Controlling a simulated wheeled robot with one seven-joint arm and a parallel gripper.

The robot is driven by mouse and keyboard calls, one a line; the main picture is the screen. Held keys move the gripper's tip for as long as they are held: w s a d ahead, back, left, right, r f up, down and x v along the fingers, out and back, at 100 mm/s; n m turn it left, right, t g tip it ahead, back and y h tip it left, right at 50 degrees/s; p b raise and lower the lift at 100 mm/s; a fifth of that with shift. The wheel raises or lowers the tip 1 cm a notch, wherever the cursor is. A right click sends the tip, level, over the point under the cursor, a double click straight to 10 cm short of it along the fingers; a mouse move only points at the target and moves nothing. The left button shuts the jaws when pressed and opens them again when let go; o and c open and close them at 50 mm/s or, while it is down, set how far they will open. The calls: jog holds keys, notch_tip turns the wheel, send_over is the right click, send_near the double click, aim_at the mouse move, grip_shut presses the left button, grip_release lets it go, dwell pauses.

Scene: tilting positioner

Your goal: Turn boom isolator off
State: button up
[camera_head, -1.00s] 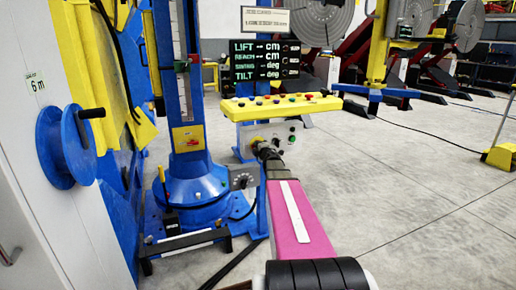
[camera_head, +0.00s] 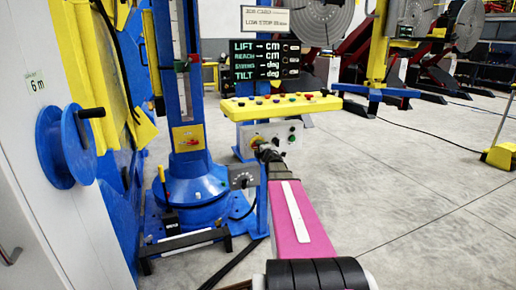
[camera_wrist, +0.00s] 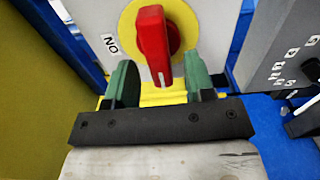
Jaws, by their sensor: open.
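The isolator is a red rotary handle (camera_wrist: 152,45) on a yellow disc (camera_wrist: 184,20), set on a pale panel in the wrist view. Its long grip stands nearly upright in the picture, with a white mark at its lower end. An ON label (camera_wrist: 110,43) shows upside down, left of the disc. My gripper (camera_wrist: 160,84) is open, its green fingers on either side of the handle's lower end with gaps visible. Whether they touch it cannot be told. In the head view my gripper (camera_head: 264,148) is small, in front of the pale control box (camera_head: 280,130), and the handle is not clear.
A yellow button console (camera_head: 280,107) stands above the control box, with a dark display (camera_head: 264,60) over it. A grey dial box (camera_head: 243,177) is close beside my arm; a grey box (camera_wrist: 280,60) fills the wrist view's right. A blue column (camera_head: 190,185) stands left.

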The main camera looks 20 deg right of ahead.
jog(key=s, duration=0.8)
jog(key=shift+d, duration=0.15)
jog(key=shift+s, duration=0.1)
jog(key=s+a+f+m+g+h, duration=0.3)
jog(key=s+a+f+m+g, duration=0.1)
jog(key=f+m, duration=0.25)
jog(key=s+a+f+m+g+h, duration=0.2)
jog(key=s+a+f+m+g, duration=0.15)
jog(key=f+m, duration=0.3)
jog(key=s+a+f+m+g+y, duration=0.2)
jog(key=s+a+f+g, duration=0.2)
jog(key=s+a, duration=0.3)
jog(key=s+a+f+m+g+y, duration=0.2)
jog(key=s+a+f+m+g, duration=0.1)
jog(key=s+a+g, duration=0.3)
jog(key=s+a, duration=0.2)
jog(key=s, duration=0.1)
jog(key=shift+a+f+m, duration=0.3)
jog(key=shift+f, duration=0.05)
jog(key=shift+g, duration=0.25)
